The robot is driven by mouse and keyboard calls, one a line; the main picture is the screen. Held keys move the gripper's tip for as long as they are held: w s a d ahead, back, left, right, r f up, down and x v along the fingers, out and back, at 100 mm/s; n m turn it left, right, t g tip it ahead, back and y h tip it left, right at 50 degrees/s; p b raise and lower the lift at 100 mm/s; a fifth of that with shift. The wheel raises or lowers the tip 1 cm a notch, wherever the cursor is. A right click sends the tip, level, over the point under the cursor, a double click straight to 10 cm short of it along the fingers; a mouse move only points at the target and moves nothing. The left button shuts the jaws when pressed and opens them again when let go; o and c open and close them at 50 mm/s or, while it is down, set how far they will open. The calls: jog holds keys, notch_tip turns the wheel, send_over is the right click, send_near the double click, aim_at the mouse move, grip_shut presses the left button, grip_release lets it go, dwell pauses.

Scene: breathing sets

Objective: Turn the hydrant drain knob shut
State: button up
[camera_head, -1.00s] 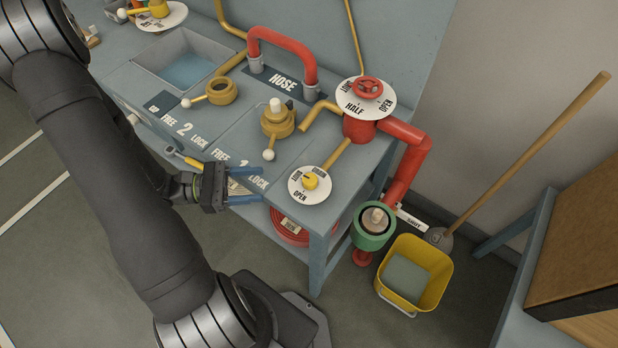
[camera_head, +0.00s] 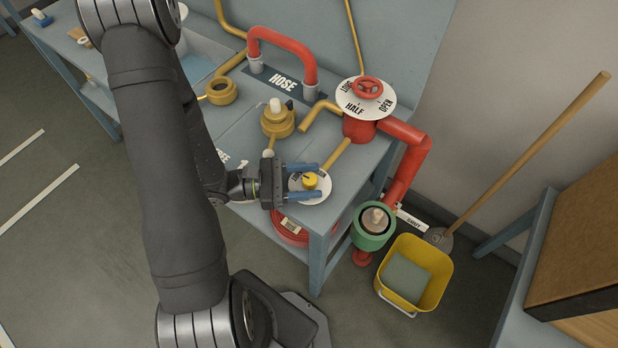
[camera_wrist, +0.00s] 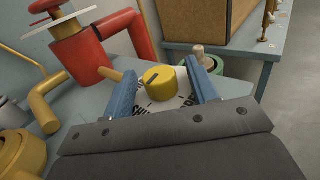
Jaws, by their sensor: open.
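The yellow drain knob (camera_head: 310,180) sits on a white round dial (camera_head: 318,196) with black lettering, near the bench's front right corner. My gripper (camera_head: 304,181) is open, with its blue fingers reaching in from the left around the knob in the head view. In the wrist view the knob (camera_wrist: 160,82) lies between the two fingers, with a dark mark on its top and gaps at both sides. The near finger and the knob hide part of the dial's lettering, so I cannot tell the exact setting.
A red hydrant body (camera_head: 360,128) with a handwheel and white dial (camera_head: 381,101) stands behind. A yellow fitting (camera_head: 278,120) is left of it on the bench. A green-collared outlet (camera_head: 372,238) and yellow bucket (camera_head: 432,270) are right of the bench.

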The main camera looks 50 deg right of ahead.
jog(key=shift+s+d, duration=0.15)
jog(key=shift+s, duration=0.05)
jog(key=c, duration=1)
jog(key=shift+o, duration=0.2)
jog(key=shift+m+g+y, duration=0.6)
jog(key=shift+m+y, duration=0.1)
jog(key=shift+y, duration=0.2)
jog(key=o, duration=1)
jog(key=shift+c, duration=0.2)
jog(key=v, duration=1.7)
jog(key=shift+w, duration=0.25)
